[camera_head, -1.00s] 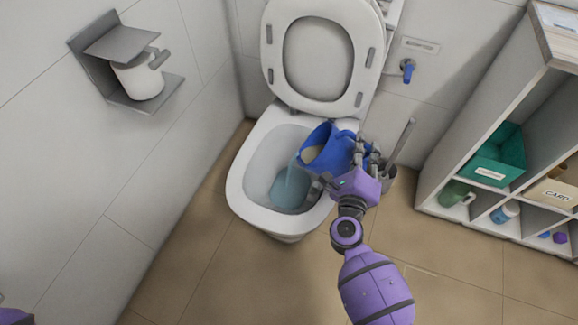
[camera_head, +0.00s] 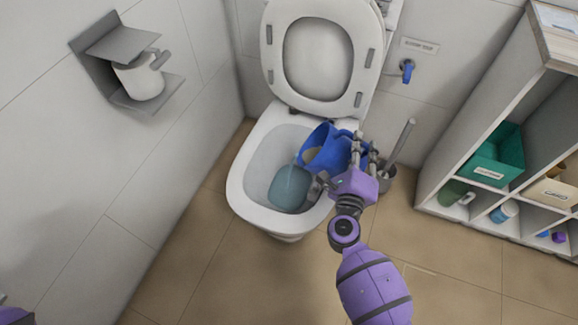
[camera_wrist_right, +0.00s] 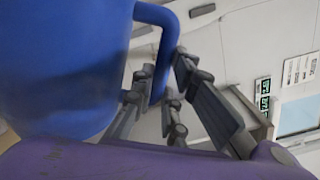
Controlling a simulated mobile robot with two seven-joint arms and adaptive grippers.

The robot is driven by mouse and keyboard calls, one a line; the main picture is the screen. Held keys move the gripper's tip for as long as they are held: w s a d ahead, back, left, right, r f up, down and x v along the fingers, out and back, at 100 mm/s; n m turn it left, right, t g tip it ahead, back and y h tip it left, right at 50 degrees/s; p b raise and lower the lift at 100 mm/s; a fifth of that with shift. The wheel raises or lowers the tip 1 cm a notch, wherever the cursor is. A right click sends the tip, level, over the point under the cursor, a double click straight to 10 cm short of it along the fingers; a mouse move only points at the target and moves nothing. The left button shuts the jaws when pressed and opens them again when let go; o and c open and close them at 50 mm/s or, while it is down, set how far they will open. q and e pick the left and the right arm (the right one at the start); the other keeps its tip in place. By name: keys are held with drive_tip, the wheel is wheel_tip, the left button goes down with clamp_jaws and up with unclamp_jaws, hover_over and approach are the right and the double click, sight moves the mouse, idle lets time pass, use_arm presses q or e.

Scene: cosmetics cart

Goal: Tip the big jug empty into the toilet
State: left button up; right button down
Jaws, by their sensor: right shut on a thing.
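The big blue jug (camera_head: 322,150) is tilted over the toilet bowl, its open mouth facing left and down. My right gripper (camera_head: 362,158) is shut on the jug's handle. In the right wrist view the jug (camera_wrist_right: 65,65) fills the left side, with the gripper's fingers (camera_wrist_right: 155,100) around its handle. The toilet (camera_head: 243,180) stands with its lid and seat up. Bluish water (camera_head: 290,188) shows in the bowl below the jug's mouth. I cannot tell how much liquid is left inside the jug. At the lower left edge, a bit of purple shows, but my left gripper does not.
A toilet brush in its holder (camera_head: 386,172) stands right of the toilet, close to my right gripper. A shelf unit (camera_head: 440,207) with a green bin (camera_head: 497,172) is at the right. A paper holder (camera_head: 92,50) juts from the left wall. The floor in front is clear.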

sight(346, 150)
drive_tip(key=shift+w+a+r+n+p, duration=0.15)
drive_tip(key=shift+a+r+n+p, duration=0.2)
drive_tip(key=shift+a+n, duration=0.05)
idle(0.4)
drive_tip(key=shift+w+a+f+n, duration=0.15)
drive_tip(key=shift+a+f+n, duration=0.1)
drive_tip(key=shift+a+n, duration=0.3)
idle(1.0)
drive_tip(key=shift+w+a+f+n, duration=0.1)
drive_tip(key=shift+a+f+n, duration=0.1)
drive_tip(key=shift+a+n, duration=0.25)
idle(0.4)
drive_tip(key=shift+a, duration=0.2)
drive_tip(key=shift+a, duration=0.1)
